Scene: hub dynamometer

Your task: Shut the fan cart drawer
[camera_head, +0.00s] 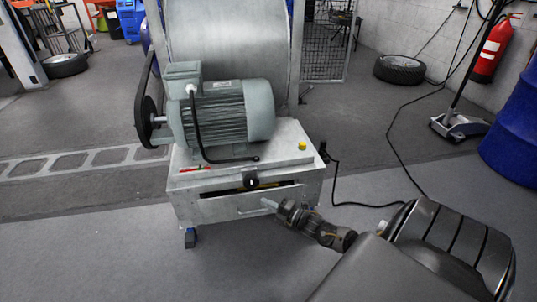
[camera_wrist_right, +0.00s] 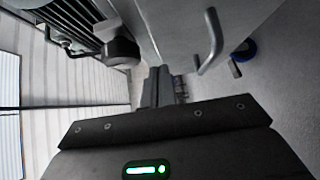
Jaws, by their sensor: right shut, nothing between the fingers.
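The fan cart (camera_head: 190,180) is a grey metal box carrying a motor. Its drawer (camera_head: 225,208) is in the front, below the top plate. A dark slot with something yellowish inside shows above the drawer front, so the drawer looks partly out. The drawer's bar handle (camera_head: 268,204) is at the middle of the front; it also shows in the right wrist view (camera_wrist_right: 211,42). My right gripper (camera_head: 287,209) is shut and empty, close to the drawer front beside the handle. Its fingers show in the right wrist view (camera_wrist_right: 165,88); contact with the drawer cannot be told. My left gripper is not in view.
A grey-green motor (camera_head: 222,112) with a belt pulley sits on the cart. A black cable (camera_head: 365,204) runs over the floor right of the cart. A blue drum (camera_head: 512,130) and floor jack (camera_head: 459,126) stand at right. The floor left of the cart is clear.

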